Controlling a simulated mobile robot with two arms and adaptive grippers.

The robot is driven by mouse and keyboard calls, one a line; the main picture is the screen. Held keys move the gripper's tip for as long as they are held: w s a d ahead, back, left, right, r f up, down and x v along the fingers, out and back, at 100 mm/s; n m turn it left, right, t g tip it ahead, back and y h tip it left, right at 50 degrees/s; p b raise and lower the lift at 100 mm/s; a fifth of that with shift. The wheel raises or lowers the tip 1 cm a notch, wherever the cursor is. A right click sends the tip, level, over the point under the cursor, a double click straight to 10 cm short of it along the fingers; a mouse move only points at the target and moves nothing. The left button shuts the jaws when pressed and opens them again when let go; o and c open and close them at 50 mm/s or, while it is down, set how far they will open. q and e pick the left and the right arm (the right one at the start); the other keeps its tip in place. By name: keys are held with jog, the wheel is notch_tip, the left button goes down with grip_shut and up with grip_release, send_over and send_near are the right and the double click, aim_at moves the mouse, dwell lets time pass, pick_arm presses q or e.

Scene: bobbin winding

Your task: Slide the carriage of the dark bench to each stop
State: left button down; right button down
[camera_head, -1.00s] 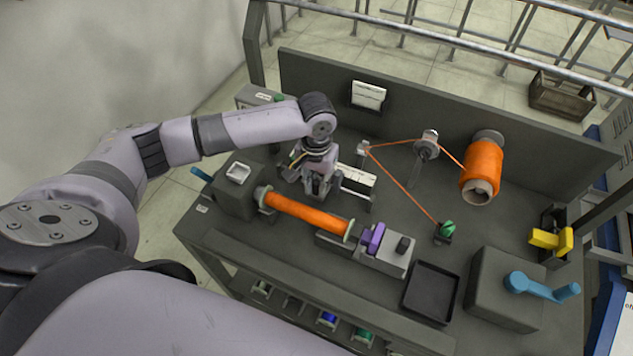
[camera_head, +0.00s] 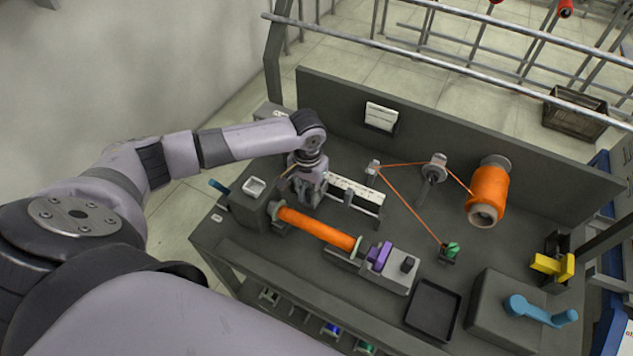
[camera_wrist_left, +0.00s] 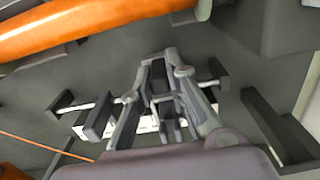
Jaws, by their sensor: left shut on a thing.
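The dark bench (camera_head: 405,240) carries a rail with a white scale strip (camera_head: 355,192) behind the orange-wound bobbin. My left gripper (camera_head: 308,200) points down over the left part of this rail. In the left wrist view its two fingers (camera_wrist_left: 160,85) are shut on the small dark carriage (camera_wrist_left: 157,76), which they largely hide. A dark block (camera_wrist_left: 97,119) sits on the rail apart from the fingers; it shows in the head view (camera_head: 348,197) to the right of my gripper. The end brackets (camera_wrist_left: 60,104) hold the rail. My right gripper is not in view.
The orange-wound bobbin (camera_head: 315,227) lies close in front of the rail. A purple clamp (camera_head: 379,256), a black tray (camera_head: 433,309) and a blue crank (camera_head: 540,312) stand to the right. Orange thread (camera_head: 410,209) runs from the spool (camera_head: 488,190) over guides.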

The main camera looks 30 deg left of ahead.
pick_arm(q)
jog(key=c, duration=1.6)
grip_release()
jog(key=shift+o, duration=0.2)
notch_tip(320, 180, up, 12)
